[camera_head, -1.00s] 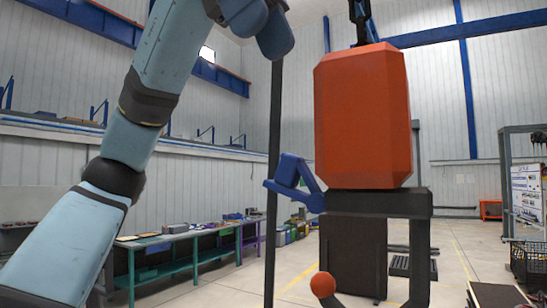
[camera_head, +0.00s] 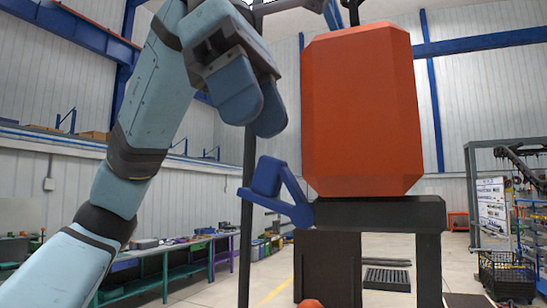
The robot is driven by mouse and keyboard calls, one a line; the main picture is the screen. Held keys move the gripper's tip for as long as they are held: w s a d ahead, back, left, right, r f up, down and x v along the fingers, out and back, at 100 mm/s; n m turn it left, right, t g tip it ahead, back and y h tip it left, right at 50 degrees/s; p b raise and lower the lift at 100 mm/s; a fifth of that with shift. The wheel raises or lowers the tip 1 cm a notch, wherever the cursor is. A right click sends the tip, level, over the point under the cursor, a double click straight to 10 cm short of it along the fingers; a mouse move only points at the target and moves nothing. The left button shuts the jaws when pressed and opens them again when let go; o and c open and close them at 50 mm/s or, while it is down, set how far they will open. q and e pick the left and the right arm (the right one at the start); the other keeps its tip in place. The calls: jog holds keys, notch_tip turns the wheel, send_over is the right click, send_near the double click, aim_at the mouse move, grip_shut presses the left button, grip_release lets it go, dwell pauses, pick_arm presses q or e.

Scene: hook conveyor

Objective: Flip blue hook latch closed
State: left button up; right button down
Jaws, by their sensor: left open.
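The blue hook latch (camera_head: 283,193) sticks out to the left from the dark hook frame (camera_head: 385,214), just below the large orange block (camera_head: 360,110). Its small blue arm slopes up to the left, with an upright piece at its outer end. My left gripper (camera_head: 255,110) hangs above the latch, left of the orange block, with its blue-grey fingers pointing down. It is open and empty, with a clear gap between its fingertips and the latch. My right gripper is out of view.
A thin dark vertical post (camera_head: 247,215) stands directly behind or beside the latch; its exact depth is unclear. An orange ball (camera_head: 311,303) shows at the bottom edge. Green workbenches (camera_head: 165,265) stand along the left wall. A wire basket (camera_head: 508,275) stands at right.

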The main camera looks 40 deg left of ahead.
pick_arm(q)
jog(key=x, duration=0.4)
jog(key=shift+s, duration=0.25)
jog(key=shift+w+d+f+p, duration=0.2)
jog(key=shift+f+p, duration=0.1)
jog(key=shift+f, duration=0.2)
grip_shut()
